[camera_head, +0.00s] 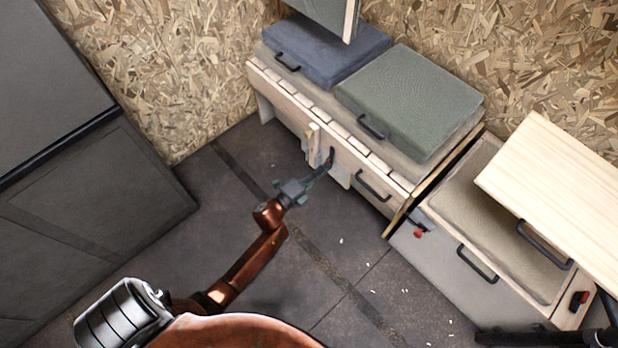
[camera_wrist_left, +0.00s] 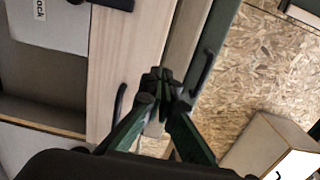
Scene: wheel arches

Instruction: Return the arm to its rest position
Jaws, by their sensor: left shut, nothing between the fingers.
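My left arm (camera_head: 240,268), copper-coloured, reaches up from the bottom of the head view toward the wooden bench. My left gripper (camera_head: 326,162) is at the front of that bench, close to a small upright wooden piece and a dark handle. I cannot tell whether it touches them. In the left wrist view my left gripper (camera_wrist_left: 161,82) shows its dark green fingers drawn together at the tips, with nothing between them. My right gripper is not recognisable in either view.
The wooden bench (camera_head: 288,106) carries a blue case (camera_head: 325,45) and a green case (camera_head: 410,100). A grey cabinet (camera_head: 440,258) and a pale wooden board (camera_head: 560,190) stand at right. Dark grey cabinets (camera_head: 90,200) stand at left. Dark floor (camera_head: 225,180) is free between them.

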